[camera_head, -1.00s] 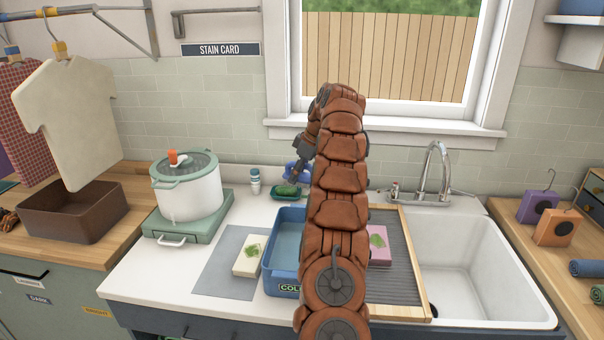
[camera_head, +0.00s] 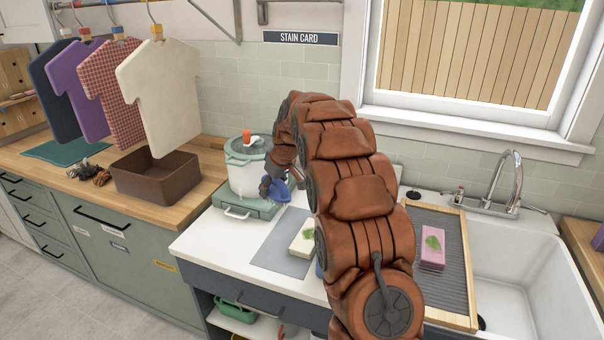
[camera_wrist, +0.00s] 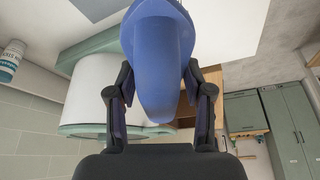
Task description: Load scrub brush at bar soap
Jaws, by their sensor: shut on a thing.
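My gripper (camera_head: 284,180) is shut on a blue object, seemingly the scrub brush (camera_head: 276,193), and holds it in front of the white pot. In the wrist view the blue brush (camera_wrist: 158,60) fills the gap between the two dark fingers of my gripper (camera_wrist: 160,85). Its smooth, rounded blue body shows; I cannot make out bristles.
A lidded white pot (camera_head: 247,172) stands on a green stove (camera_head: 243,206). A grey mat (camera_head: 270,249) bears a white block with a green mark (camera_head: 304,238). A pink block (camera_head: 433,248) lies on the ribbed board (camera_head: 458,282), beside the sink (camera_head: 545,257). An empty-looking brown bin (camera_head: 157,179) stands left.

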